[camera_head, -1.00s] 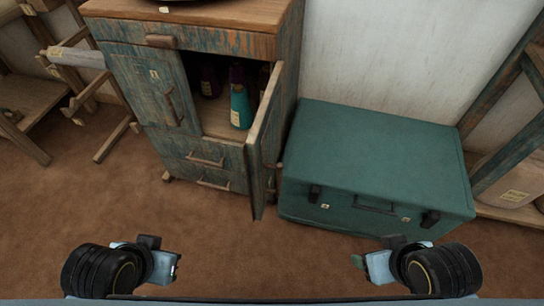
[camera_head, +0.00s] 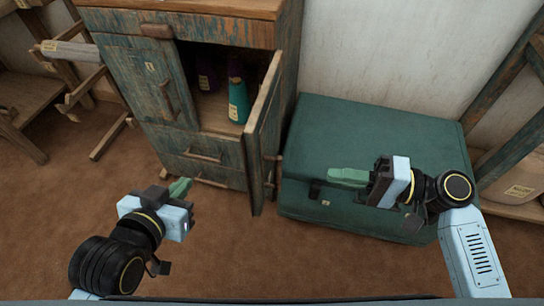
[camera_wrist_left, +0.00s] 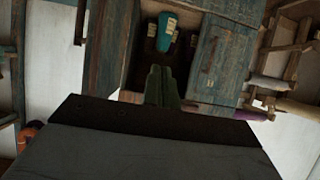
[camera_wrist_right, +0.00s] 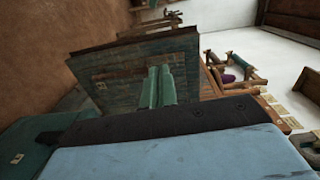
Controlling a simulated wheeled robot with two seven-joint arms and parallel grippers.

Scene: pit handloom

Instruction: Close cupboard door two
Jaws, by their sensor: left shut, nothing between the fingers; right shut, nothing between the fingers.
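The worn teal wooden cupboard (camera_head: 213,32) has its left door (camera_head: 152,85) shut. Its right door (camera_head: 264,135) stands wide open, swung out toward me; I take this as door two. Behind it the compartment shows a teal bottle (camera_head: 237,100) and a darker purple one. My left gripper (camera_head: 180,187) is shut and empty, left of the open door and in front of the drawers. In the left wrist view its fingers (camera_wrist_left: 163,82) point toward the compartment. My right gripper (camera_head: 345,177) is shut and empty, right of the door, over the chest, fingers pointing left toward the door, apart from it.
A large green chest (camera_head: 375,135) stands close to the right of the cupboard, under my right gripper. Two drawers (camera_head: 205,156) lie below the doors. Wooden frames stand at the left (camera_head: 90,90) and right (camera_head: 515,130). The brown floor in front of the cupboard is clear.

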